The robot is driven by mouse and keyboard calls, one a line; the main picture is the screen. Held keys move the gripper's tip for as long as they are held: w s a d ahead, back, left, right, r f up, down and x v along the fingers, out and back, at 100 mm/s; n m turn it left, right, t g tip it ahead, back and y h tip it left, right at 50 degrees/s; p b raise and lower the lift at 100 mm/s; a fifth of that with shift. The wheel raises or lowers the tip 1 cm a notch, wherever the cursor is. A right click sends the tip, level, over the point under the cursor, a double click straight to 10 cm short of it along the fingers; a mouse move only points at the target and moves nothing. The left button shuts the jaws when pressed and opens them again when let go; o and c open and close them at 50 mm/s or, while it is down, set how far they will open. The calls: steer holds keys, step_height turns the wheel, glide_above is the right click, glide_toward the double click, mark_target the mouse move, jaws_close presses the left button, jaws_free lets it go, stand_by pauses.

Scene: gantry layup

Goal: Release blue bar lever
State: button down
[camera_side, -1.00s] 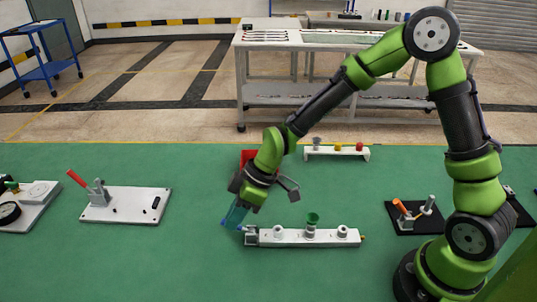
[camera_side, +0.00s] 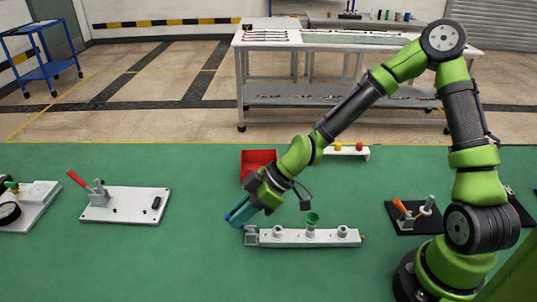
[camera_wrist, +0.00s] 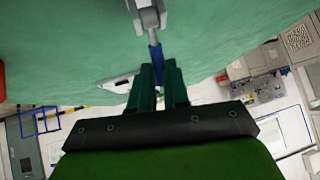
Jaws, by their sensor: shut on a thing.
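The blue bar lever (camera_wrist: 155,52) runs from a grey metal bracket (camera_wrist: 150,16) down between my fingertips in the wrist view. My gripper (camera_wrist: 159,76) is shut on it. In the side view my gripper (camera_side: 239,213) is tilted, its fingers pointing down and left, just above the left end of the white bar fixture (camera_side: 310,238). The grey clamp (camera_side: 251,236) sits at that end. Most of the lever is hidden by my fingers in the side view.
A red bin (camera_side: 257,161) is behind my gripper. A red-handled toggle clamp plate (camera_side: 126,204) lies to the left, and a black plate (camera_side: 415,217) to the right. The green mat in front is clear.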

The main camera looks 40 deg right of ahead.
steer(key=c, duration=1.1)
jaws_free()
steer(key=v, duration=1.2)
